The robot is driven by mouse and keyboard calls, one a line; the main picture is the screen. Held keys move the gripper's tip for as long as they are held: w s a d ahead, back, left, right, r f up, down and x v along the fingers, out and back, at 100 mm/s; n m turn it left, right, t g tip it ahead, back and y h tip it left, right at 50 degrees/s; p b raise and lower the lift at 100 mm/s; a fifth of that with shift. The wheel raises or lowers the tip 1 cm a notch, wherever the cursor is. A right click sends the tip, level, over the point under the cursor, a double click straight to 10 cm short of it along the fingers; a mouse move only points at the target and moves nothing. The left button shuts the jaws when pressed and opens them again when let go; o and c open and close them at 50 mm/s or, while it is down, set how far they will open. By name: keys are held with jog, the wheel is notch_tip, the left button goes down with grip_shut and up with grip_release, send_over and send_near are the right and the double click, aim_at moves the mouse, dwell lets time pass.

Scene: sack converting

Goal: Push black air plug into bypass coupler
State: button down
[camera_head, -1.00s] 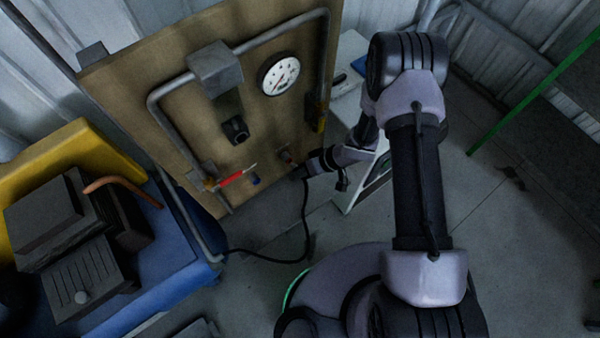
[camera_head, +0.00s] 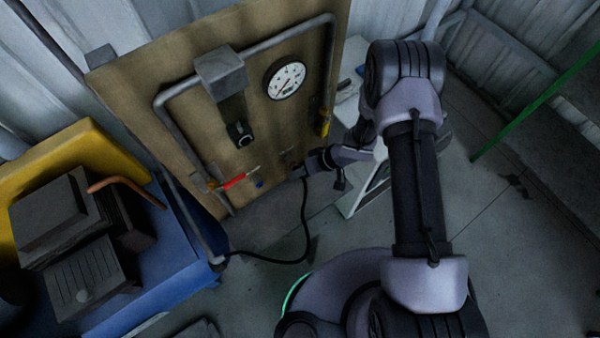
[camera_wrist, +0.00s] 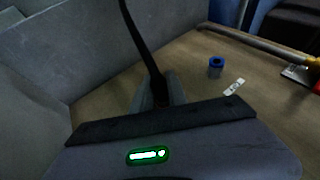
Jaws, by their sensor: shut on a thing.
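My gripper (camera_head: 303,172) is at the lower right of the upright brown board, shut on the end of a black hose. In the wrist view the fingers (camera_wrist: 158,92) close around the dark hose end; the black air plug itself is mostly hidden between them. A blue-ringed coupler (camera_wrist: 215,66) stands out from the board, right of the fingers and apart from them, with a small white label (camera_wrist: 234,87) beside it. It shows in the head view as a blue spot (camera_head: 259,184). Another small fitting (camera_head: 291,163) is close to my gripper; whether the plug touches it I cannot tell.
The board (camera_head: 185,135) carries grey pipes, a round gauge (camera_head: 287,80), a red-handled valve (camera_head: 234,181) and a yellow handle (camera_head: 325,121). The black hose (camera_head: 278,261) hangs in a loop to the lower left. A blue and yellow machine (camera_head: 150,275) stands left. Floor at right is open.

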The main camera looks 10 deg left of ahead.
jog(key=c, duration=1.2)
grip_release()
jog(key=shift+c, duration=0.2)
